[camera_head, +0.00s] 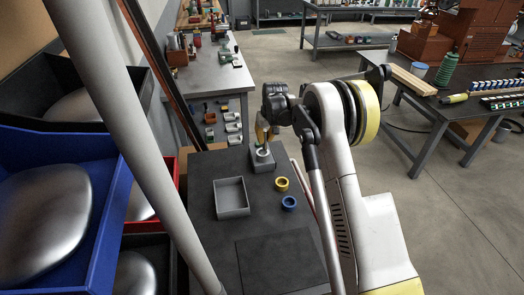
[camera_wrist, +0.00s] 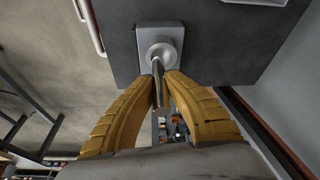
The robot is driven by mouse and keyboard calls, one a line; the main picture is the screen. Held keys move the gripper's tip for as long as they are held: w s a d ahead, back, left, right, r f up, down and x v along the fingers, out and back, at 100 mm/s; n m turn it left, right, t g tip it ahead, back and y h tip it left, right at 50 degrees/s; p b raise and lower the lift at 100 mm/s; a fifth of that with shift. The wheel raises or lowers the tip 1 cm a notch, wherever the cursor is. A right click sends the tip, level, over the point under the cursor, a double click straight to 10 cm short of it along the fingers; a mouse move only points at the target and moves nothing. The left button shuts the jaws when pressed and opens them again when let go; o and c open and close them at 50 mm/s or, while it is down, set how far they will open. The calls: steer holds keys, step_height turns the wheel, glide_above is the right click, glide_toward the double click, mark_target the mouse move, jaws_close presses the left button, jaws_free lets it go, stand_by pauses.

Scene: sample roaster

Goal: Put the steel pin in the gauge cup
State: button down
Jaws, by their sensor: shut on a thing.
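My gripper (camera_head: 263,138) is over the far end of the dark table, just above the gauge cup (camera_head: 264,151), a pale round cup on a grey block. In the wrist view my two yellow fingers (camera_wrist: 166,82) are shut on the steel pin (camera_wrist: 157,84), a thin shiny rod. The pin's end overlaps the near rim of the gauge cup (camera_wrist: 160,51) in that view. I cannot tell whether the end is inside the cup or only in front of it. The pin cannot be made out clearly in the head view.
An open grey tray (camera_head: 247,211) stands on the dark table (camera_head: 205,175), left of a yellow ring (camera_head: 282,191) and a blue ring (camera_head: 289,208). A dark flat panel (camera_head: 280,262) lies at the near end. Blue and red bins (camera_head: 105,225) stand at the left.

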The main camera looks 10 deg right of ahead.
steer(key=shift+w+a+f, duration=0.15)
steer(key=shift+a+f, duration=0.25)
steer(key=shift+f, duration=0.05)
steer(key=shift+f+b, duration=0.9)
steer(key=shift+f, duration=0.85)
steer(key=shift+f, duration=0.15)
steer(key=c, duration=1.6)
jaws_free()
steer(key=shift+o, duration=0.2)
